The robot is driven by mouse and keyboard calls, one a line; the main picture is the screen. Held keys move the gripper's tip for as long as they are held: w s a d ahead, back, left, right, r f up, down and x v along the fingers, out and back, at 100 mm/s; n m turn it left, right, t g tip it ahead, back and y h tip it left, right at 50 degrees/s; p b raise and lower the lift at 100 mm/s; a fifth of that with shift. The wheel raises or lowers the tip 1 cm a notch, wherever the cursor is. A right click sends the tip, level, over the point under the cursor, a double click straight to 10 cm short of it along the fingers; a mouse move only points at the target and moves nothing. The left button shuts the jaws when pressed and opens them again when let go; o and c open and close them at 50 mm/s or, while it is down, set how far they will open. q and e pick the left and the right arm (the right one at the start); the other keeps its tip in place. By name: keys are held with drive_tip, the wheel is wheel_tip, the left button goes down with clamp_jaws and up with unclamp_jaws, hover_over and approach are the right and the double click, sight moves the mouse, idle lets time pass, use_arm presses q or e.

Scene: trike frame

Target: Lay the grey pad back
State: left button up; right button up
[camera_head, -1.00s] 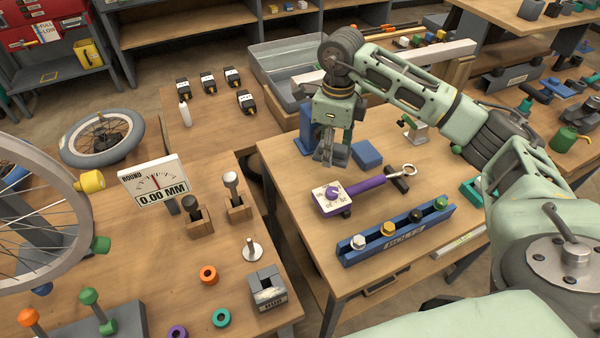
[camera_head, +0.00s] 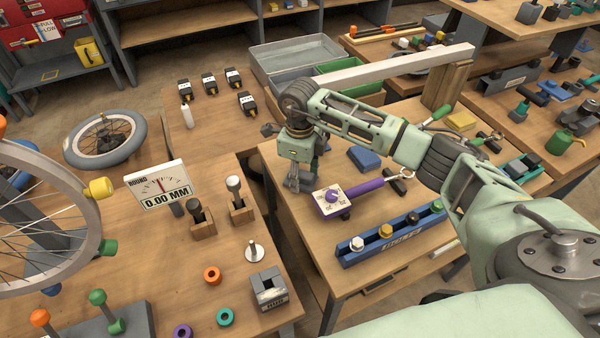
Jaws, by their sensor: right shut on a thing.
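My right gripper (camera_head: 296,184) hangs jaws-down over the left edge of the right-hand bench, just left of the purple tool's dial plate. It is shut on a small grey piece, which I take to be the grey pad; the fingers hide most of it and its outline is hard to make out. Whether it touches the bench top cannot be told. My left gripper is not in view.
A purple-handled tool (camera_head: 366,187) with a white dial plate lies beside the gripper. A blue block (camera_head: 364,158) is behind it and a blue bolt rack (camera_head: 392,240) in front. A gap separates this bench from the left bench (camera_head: 150,255). A long pale bar (camera_head: 395,66) stands behind.

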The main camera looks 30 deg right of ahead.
sight(300, 173)
drive_tip(key=shift+f, duration=0.1)
drive_tip(key=shift+f, duration=0.15)
drive_tip(key=o, duration=1.1)
drive_tip(key=shift+r, duration=0.3)
wheel_tip(300, 173, up, 12)
drive_tip(key=b, duration=0.2)
